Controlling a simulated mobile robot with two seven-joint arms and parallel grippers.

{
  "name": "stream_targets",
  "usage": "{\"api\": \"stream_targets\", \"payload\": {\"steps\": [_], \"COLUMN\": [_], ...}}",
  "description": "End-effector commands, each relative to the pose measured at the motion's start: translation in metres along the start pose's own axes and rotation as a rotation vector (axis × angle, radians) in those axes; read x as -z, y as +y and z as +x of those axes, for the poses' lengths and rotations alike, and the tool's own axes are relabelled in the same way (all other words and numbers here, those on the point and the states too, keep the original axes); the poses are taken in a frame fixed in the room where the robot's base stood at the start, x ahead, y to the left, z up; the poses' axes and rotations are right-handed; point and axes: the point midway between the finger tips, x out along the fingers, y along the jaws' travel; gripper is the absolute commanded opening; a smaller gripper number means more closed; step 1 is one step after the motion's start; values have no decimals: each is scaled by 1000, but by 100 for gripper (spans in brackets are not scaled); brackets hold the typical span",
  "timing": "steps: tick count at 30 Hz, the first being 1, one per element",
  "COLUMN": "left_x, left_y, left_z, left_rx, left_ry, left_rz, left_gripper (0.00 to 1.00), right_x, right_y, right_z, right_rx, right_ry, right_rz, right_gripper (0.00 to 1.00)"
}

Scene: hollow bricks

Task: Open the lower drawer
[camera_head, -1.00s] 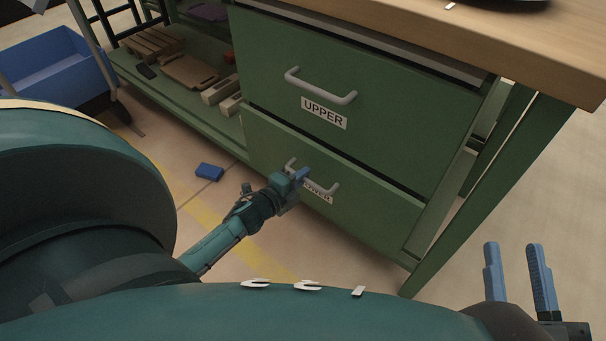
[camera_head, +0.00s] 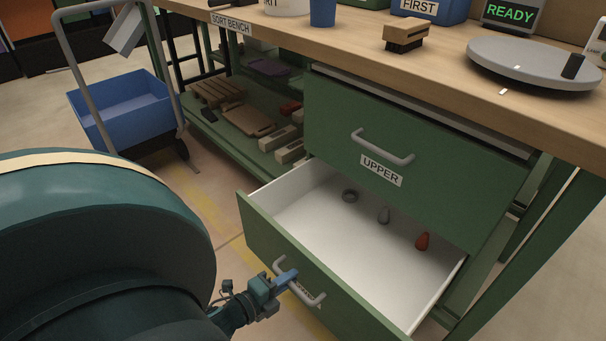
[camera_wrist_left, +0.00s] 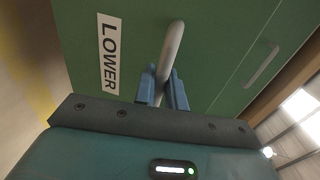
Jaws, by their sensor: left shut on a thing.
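The lower drawer (camera_head: 330,290) is pulled well out of the green bench, and its white inside shows. In the left wrist view the blue fingers (camera_wrist_left: 162,90) stand on both sides of the handle (camera_wrist_left: 173,48), beside the LOWER label (camera_wrist_left: 109,54). The label is mostly hidden in the head view. My right gripper is out of view.
The upper drawer (camera_head: 420,165) is shut above the lower one. A blue cart (camera_head: 125,110) stands at the left. Bricks (camera_head: 278,139) lie on the low shelf.

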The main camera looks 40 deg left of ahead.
Motion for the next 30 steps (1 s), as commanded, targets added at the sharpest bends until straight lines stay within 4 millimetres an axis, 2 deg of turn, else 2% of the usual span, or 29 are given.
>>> {"api": "stream_targets", "payload": {"steps": [3,7,21,22,28,30], "left_x": [1,1,2,2,1,1], "left_y": [3,5,6,6,6,6], "left_z": [-16,-24,-29,-29,-28,-28], "left_rx": [-2,0,1,1,1,1], "left_ry": [1,1,3,3,2,2], "left_rz": [-1,-1,-1,-1,-1,0], "left_gripper": [0,0,0,14,30,30], "right_x": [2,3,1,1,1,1], "right_y": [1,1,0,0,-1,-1], "right_z": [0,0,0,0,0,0], "right_rx": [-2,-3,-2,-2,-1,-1], "right_ry": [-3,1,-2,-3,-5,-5], "right_rz": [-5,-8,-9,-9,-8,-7], "right_gripper": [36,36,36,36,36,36]}}
